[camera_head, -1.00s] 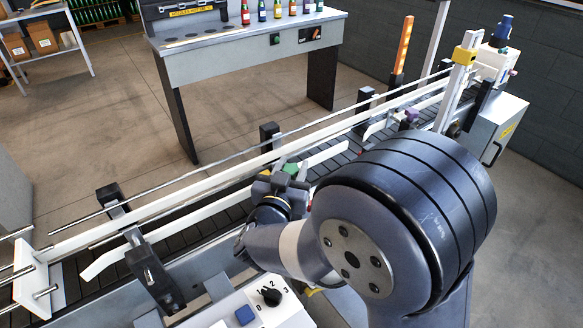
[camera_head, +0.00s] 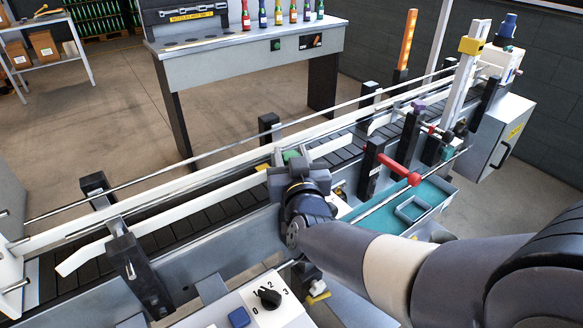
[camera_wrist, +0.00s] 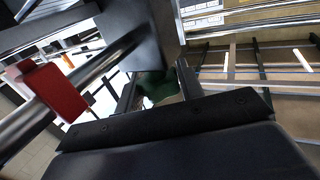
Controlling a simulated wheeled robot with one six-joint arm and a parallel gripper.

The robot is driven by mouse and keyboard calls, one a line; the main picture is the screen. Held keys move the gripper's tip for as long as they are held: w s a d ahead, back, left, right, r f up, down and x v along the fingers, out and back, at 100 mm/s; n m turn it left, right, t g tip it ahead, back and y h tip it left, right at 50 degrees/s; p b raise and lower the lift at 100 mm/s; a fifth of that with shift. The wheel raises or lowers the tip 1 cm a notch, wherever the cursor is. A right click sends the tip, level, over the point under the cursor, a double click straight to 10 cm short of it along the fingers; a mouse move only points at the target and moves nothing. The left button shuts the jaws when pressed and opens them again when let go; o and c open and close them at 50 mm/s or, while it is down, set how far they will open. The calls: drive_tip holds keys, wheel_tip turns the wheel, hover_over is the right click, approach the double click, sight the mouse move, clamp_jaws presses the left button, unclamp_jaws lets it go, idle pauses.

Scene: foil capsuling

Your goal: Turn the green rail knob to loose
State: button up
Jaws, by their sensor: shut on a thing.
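The green rail knob (camera_head: 291,156) shows just beyond my gripper (camera_head: 298,172) at the near side of the conveyor in the head view. In the wrist view the green knob (camera_wrist: 157,86) sits between my two dark fingers, partly hidden by the gripper body. My gripper (camera_wrist: 160,92) is shut on it. I cannot read any loose or tight mark on the knob.
The conveyor (camera_head: 200,215) with its white guide rails runs across the view. A red handle (camera_head: 400,168) and a teal tray (camera_head: 440,192) are right of my gripper. A control box with a black selector (camera_head: 269,297) is in front. A bench with bottles (camera_head: 245,55) stands behind.

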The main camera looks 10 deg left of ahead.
drive_tip(key=shift+f+n+g+y+b, duration=0.1)
drive_tip(key=shift+n+g+y+b, duration=0.85)
drive_tip(key=shift+b, duration=2)
drive_tip(key=shift+r+n+y+b, duration=0.2)
drive_tip(key=shift+n+y+b, duration=0.25)
drive_tip(key=shift+y+b, duration=0.4)
drive_tip(key=o, duration=1)
drive_tip(key=v, duration=1)
drive_tip(key=shift+s+d+p, duration=0.3)
